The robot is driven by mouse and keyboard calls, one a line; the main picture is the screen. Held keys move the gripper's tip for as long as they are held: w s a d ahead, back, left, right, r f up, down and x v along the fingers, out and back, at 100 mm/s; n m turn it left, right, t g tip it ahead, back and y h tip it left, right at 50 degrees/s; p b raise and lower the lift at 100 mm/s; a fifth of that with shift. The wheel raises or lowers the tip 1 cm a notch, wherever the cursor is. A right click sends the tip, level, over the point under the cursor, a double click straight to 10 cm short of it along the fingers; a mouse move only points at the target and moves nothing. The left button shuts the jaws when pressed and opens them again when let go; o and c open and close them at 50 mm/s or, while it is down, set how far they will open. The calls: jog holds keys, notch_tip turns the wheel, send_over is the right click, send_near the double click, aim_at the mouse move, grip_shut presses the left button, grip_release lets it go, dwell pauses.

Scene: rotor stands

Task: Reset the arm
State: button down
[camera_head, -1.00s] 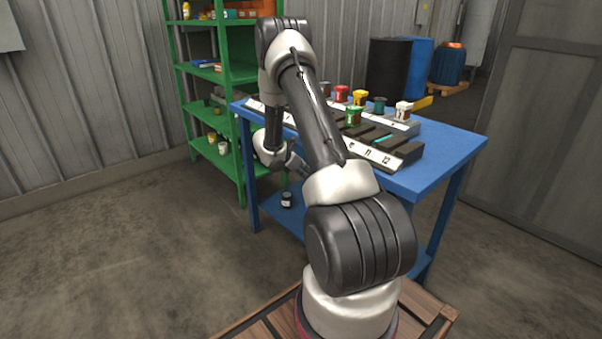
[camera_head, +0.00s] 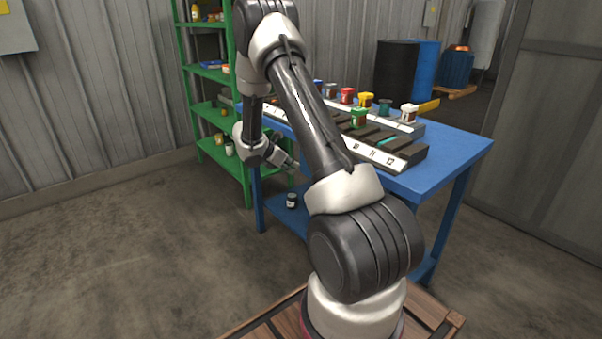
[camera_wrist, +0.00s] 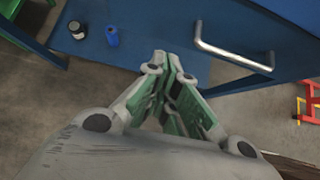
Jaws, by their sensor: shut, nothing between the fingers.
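My gripper (camera_wrist: 168,62) is in the wrist view with its fingertips together and nothing between them. It points down past the side of the blue table (camera_head: 455,152), apart from the table's lower shelf. In the head view my arm reaches over towards the table's left end, and the wrist hangs low beside it. The gripper's fingers are small and hard to make out there.
A dark jar (camera_head: 291,200) and a blue cylinder (camera_wrist: 112,36) are on the lower shelf. A green shelf unit (camera_head: 247,185) stands left. A metal handle (camera_wrist: 232,54) juts out nearby.

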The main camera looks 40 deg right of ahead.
jog(key=shift+v, duration=1.4)
jog(key=s+a+r+m+g+y, duration=0.15)
jog(key=s+m+g, duration=0.25)
jog(key=s+m, duration=0.6)
jog(key=s+a+r+m+t+y, duration=0.3)
jog(key=s+a+r, duration=0.5)
jog(key=s+r, duration=0.4)
jog(key=s+a+r+m+t+y, duration=0.4)
jog(key=s+a+r, duration=0.5)
jog(key=s+r, duration=0.4)
jog(key=shift+s+m+t, duration=0.4)
jog(key=shift+s+m, duration=0.05)
jog(key=shift+m, duration=0.25)
jog(key=shift+r+y, duration=0.1)
jog(key=shift+y, duration=0.15)
